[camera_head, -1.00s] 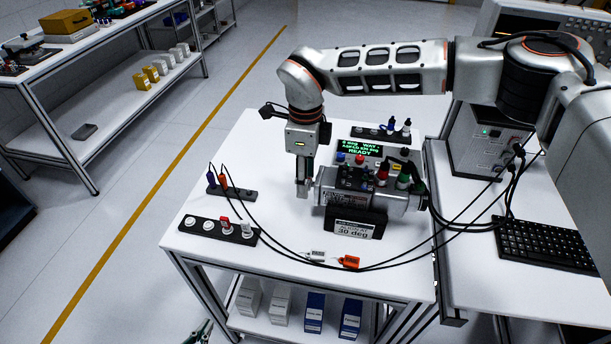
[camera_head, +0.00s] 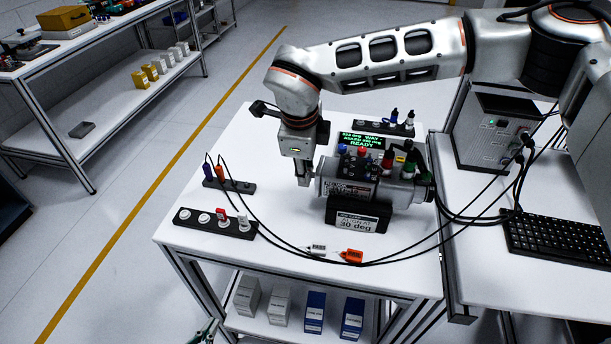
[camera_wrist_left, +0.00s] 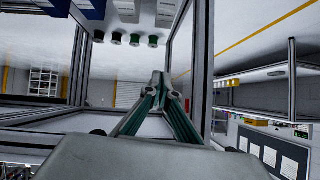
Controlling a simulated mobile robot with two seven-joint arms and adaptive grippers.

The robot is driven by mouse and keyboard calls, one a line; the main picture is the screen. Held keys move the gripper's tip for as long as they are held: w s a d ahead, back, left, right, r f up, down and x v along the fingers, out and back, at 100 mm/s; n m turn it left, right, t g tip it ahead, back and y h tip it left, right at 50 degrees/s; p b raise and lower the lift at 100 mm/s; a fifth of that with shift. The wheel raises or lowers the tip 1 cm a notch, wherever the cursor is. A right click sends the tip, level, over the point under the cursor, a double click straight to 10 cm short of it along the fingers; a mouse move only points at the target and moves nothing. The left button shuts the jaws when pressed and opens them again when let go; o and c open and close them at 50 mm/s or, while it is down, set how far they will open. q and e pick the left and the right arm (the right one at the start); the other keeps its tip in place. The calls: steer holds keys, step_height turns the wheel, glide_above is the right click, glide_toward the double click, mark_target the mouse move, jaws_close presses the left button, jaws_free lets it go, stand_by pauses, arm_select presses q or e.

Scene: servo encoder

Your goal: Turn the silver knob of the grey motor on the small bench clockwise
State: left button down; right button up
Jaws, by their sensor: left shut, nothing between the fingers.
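The grey motor (camera_head: 375,190) lies on its side on the small bench (camera_head: 275,145), with a dark plate reading "30 deg" in front. My right gripper (camera_head: 303,182) points down at the motor's left end, where its fingers cover the silver knob. I cannot see the knob clearly, nor whether these fingers are closed on it. My left gripper (camera_head: 204,333) shows only its green fingertips at the lower edge, low in front of the bench. In the left wrist view its green fingers (camera_wrist_left: 158,80) meet at the tips, shut and empty.
Black cables run from a plug strip (camera_head: 230,186) across the bench front past an orange tag (camera_head: 349,255). A strip with white and red caps (camera_head: 215,223) lies front left. A green-lit display (camera_head: 362,141) stands behind the motor.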

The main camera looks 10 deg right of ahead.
steer(key=t+b, duration=0.2)
steer(key=t+h+b, duration=0.1)
steer(key=b, duration=0.1)
steer(key=shift+s+a+f, duration=0.1)
steer(key=shift+s+f, duration=0.15)
steer(key=shift+s, duration=0.05)
arm_select(q)
step_height(320, 180, down, 6)
steer(key=s, duration=0.1)
steer(key=shift+a, duration=0.3)
arm_select(e)
steer(key=shift+r+t, duration=0.15)
steer(key=shift+t, duration=0.45)
steer(key=o, duration=1.1)
steer(key=shift+o, duration=0.2)
arm_select(q)
steer(key=shift+w+a, duration=0.1)
arm_select(e)
steer(key=v, duration=1.2)
steer(key=shift+a, duration=0.2)
